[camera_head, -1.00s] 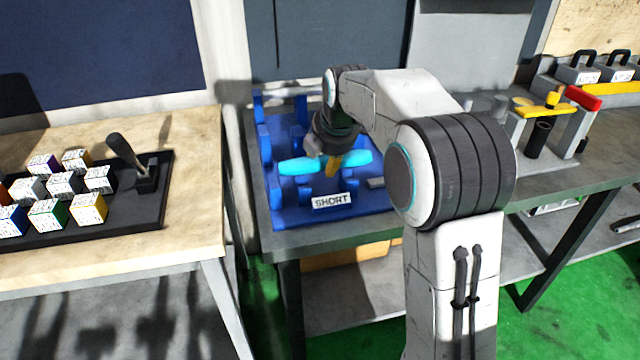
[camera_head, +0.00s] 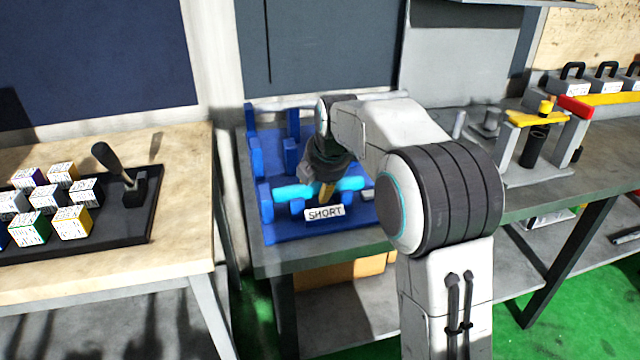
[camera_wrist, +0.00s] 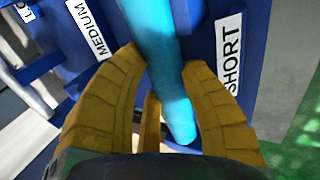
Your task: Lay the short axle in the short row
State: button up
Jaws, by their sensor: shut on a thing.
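A cyan axle (camera_head: 292,191) lies level across my gripper (camera_head: 325,192), just behind the SHORT label (camera_head: 325,212). In the wrist view the yellow fingers of my gripper (camera_wrist: 165,100) are closed around the axle (camera_wrist: 165,50), whose near end shows between them. The blue rack (camera_head: 262,220) is under and around it. The short row is at the rack's front edge, with its SHORT label (camera_wrist: 230,55) to the right of the axle in the wrist view. Whether the axle touches its supports cannot be told.
A MEDIUM label (camera_wrist: 88,30) marks another row, left in the wrist view. Blue uprights (camera_head: 290,155) stand farther back in the rack. A wooden table (camera_head: 180,235) with marked cubes (camera_head: 70,222) and a lever (camera_head: 120,170) is at left. Fixtures (camera_head: 535,145) stand at right.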

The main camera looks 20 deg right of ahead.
jog(key=shift+f, duration=0.1)
jog(key=o, duration=1.2)
jog(key=shift+s+r, duration=0.1)
jog(key=shift+r, duration=0.4)
jog(key=p+v, duration=0.3)
jog(key=v, duration=0.8)
jog(key=s+f+m+g, duration=0.1)
jog(key=s+f+m, duration=0.3)
jog(key=s, duration=0.5)
jog(key=s+f+m+g, duration=0.1)
jog(key=s+f+m, duration=0.4)
jog(key=s+m, duration=0.3)
jog(key=s+f+m+g, duration=0.1)
jog(key=s+f+m, duration=0.3)
jog(key=s, duration=0.8)
jog(key=shift+s+f+m, duration=0.25)
jog(key=shift+f+m, duration=0.05)
jog(key=shift+m, duration=0.7)
